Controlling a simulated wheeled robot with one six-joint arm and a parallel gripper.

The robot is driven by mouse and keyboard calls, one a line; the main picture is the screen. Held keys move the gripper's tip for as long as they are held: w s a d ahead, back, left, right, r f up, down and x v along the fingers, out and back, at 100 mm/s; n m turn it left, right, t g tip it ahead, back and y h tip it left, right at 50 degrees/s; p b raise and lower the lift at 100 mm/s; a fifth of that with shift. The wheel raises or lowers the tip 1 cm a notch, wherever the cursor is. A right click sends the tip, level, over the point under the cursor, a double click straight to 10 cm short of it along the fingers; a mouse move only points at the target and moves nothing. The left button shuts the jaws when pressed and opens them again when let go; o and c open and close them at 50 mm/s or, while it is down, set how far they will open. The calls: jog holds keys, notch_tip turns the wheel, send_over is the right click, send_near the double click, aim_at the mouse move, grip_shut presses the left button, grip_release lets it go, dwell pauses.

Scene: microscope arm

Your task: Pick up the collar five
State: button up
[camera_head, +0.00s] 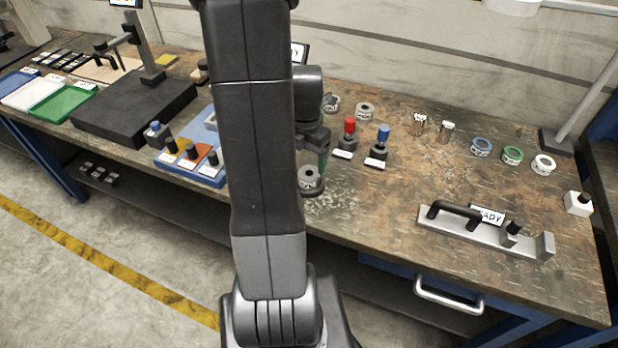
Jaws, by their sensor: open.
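Several ring-shaped parts stand on the workbench; their labels are too small to read, so I cannot tell which is collar five. A grey collar (310,177) sits near the bench's front edge, just right of my arm. Two more grey collars, one (331,102) behind my wrist and one (364,111) to its right, lie farther back. My gripper (318,162) points down close above the front grey collar. It is open, and partly hidden by my own arm. Whether its fingers touch the collar cannot be made out.
A red-topped tool (349,130) and a blue-topped tool (383,138) stand close right of my gripper. Blue (481,146), green (512,155) and white (543,164) rings lie farther right. A metal bar with a black handle (455,212) lies at front right.

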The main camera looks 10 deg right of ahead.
aim_at(309, 169)
jog(key=shift+s+d+f+p, duration=0.1)
jog(key=shift+d+f+p, duration=0.05)
jog(key=shift+f, duration=1.1)
jog(key=shift+s+d+f+p, duration=0.1)
jog(key=shift+d+f+p, duration=0.05)
jog(key=shift+f, duration=1.1)
jog(key=shift+w, duration=0.1)
jog(key=c, duration=1.6)
jog(key=shift+c, duration=0.2)
